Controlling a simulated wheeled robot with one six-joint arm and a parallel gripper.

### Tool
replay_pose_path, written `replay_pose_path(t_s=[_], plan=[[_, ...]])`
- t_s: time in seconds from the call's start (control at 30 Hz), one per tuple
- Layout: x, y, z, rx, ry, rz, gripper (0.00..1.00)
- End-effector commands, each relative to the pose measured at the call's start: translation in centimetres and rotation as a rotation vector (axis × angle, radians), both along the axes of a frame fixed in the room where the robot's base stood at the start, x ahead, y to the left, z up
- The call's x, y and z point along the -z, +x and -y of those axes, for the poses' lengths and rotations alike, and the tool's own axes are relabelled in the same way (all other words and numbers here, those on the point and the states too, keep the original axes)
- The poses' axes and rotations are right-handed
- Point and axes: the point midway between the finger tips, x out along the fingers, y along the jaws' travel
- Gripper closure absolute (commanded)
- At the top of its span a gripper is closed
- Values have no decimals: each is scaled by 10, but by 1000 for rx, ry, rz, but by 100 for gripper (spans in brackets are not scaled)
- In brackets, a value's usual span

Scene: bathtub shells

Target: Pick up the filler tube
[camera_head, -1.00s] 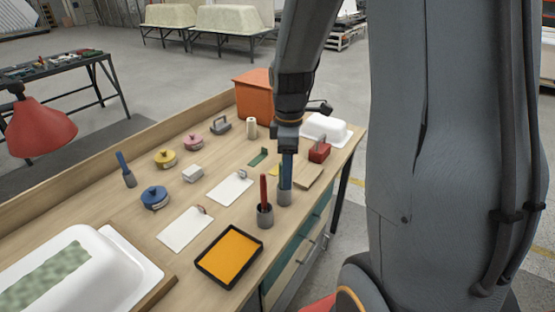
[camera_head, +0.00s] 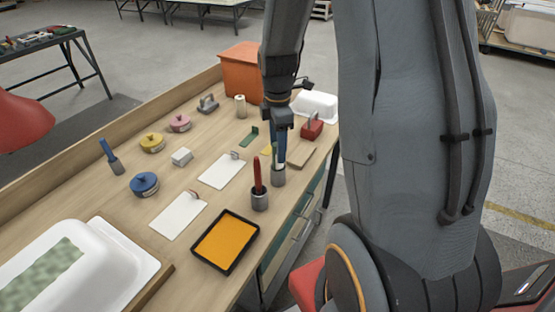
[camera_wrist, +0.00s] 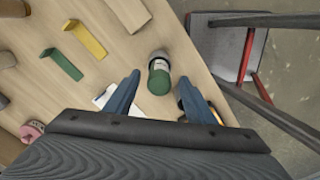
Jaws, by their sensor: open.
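A tube-shaped thing with a dark green end and a pale label (camera_wrist: 159,76), which looks like the filler tube, shows in the wrist view between my two blue fingertips. My gripper (camera_wrist: 160,80) is open, with a finger on either side of it and no visible grip. In the head view my gripper (camera_head: 280,150) points down just above a grey cylindrical holder (camera_head: 278,177) near the bench's front edge. The fingers hide most of what stands in that holder, so contact cannot be told.
A grey holder with a red tube (camera_head: 259,198) stands close by on the near side. The orange tray (camera_head: 227,242), white cards (camera_head: 222,170), red block (camera_head: 312,127) and green bracket (camera_head: 250,137) lie around. The floor begins past the bench edge.

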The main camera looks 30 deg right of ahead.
Motion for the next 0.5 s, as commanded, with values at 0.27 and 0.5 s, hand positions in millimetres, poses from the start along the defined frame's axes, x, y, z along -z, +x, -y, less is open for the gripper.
replay_pose_path(t_s=[0.27, 0.5], plan=[[30, 0, 2, 2, 1, -4, 50], [47, 1, 2, 3, 0, -1, 50]])
